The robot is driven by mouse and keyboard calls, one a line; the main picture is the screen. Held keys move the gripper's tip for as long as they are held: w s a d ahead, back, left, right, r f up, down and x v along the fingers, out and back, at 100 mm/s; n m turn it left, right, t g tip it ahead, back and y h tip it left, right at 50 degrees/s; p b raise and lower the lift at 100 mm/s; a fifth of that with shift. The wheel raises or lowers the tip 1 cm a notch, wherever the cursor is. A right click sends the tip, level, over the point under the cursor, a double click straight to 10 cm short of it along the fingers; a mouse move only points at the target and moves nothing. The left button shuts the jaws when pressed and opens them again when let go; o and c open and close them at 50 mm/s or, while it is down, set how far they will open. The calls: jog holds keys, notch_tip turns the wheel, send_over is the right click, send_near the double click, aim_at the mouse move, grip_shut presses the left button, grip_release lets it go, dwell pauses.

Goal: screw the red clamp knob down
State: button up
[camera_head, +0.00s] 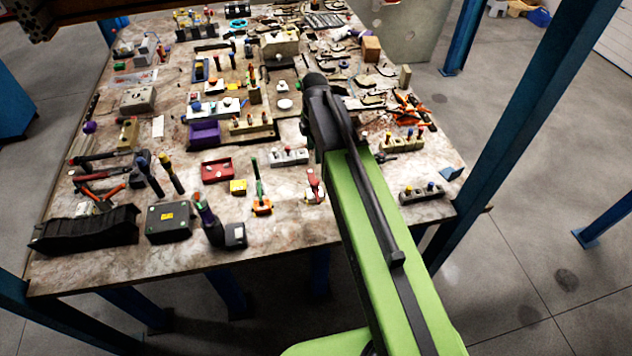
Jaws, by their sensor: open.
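My green arm (385,250) reaches from the bottom right over the workbench (290,232). Its dark far end (325,115) is above the middle of the bench. I cannot make out jaws there, and that end hides part of the bench behind it. A small clamp-like tool with a red upright part (313,182) stands just left of my arm, near the front. To its left is an orange clamp (262,207) with a green handle. Several other small red-topped parts show, including one on a grey block (388,138). I cannot tell which is the red clamp knob.
The bench is crowded. A red box (217,170), a dark green box (170,221), a purple bin (204,133) and a black ramp-like piece (85,230) lie left of my arm. A blue post (530,115) rises at the right. The front edge has a bare strip.

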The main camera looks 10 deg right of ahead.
aim_at(315, 181)
notch_tip(315, 181, down, 14)
jog(key=b, duration=1.2)
jog(key=shift+s+b, duration=0.1)
jog(key=shift+b, duration=0.3)
grip_shut()
